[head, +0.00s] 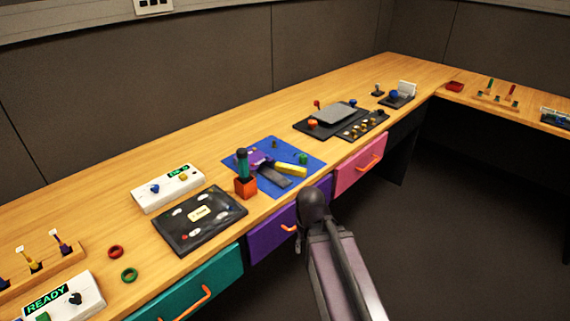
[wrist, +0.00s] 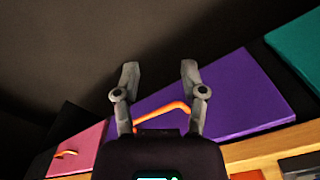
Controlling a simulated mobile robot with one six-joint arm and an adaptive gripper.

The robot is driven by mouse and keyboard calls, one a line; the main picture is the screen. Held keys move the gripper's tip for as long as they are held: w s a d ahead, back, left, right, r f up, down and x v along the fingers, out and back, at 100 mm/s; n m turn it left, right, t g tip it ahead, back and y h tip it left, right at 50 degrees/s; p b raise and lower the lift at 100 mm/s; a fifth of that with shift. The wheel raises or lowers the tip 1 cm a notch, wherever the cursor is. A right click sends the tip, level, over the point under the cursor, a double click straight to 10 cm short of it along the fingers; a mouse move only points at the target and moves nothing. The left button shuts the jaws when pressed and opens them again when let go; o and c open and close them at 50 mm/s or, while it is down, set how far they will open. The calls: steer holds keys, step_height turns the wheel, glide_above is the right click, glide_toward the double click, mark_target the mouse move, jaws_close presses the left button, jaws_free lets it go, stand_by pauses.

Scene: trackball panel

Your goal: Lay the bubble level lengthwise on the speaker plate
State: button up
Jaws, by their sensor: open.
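A yellow bar (head: 291,169), which looks like the bubble level, lies on the blue mat (head: 313,163) in the middle of the bench. A flat grey plate (head: 335,114) sits on a black panel farther back; it may be the speaker plate, but I cannot make out a grille. My gripper (wrist: 159,75) is open and empty in the wrist view. It is in front of the purple drawer, away from the yellow bar. In the head view my arm stands before the bench, and the fingers are not clear.
A teal-handled tool stands in an orange block (head: 245,187) beside the mat. A dark panel (head: 190,242) and a white box (head: 168,188) lie to the left. Drawers with orange handles, including the purple one (wrist: 232,95), line the bench front. Clear wood lies behind the mat.

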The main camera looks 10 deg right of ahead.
steer(key=shift+w+d, duration=0.15)
steer(key=shift+w, duration=0.4)
step_height(320, 180, up, 20)
steer(key=n+p, duration=1.2)
steer(key=p, duration=0.8)
glide_above(290, 166)
steer(key=shift+s, duration=0.15)
steer(key=shift+f, duration=0.15)
step_height(290, 166, down, 8)
steer(key=b, duration=0.8)
steer(key=shift+f, duration=0.1)
steer(key=shift+f+b, duration=0.15)
steer(key=shift+b, duration=0.2)
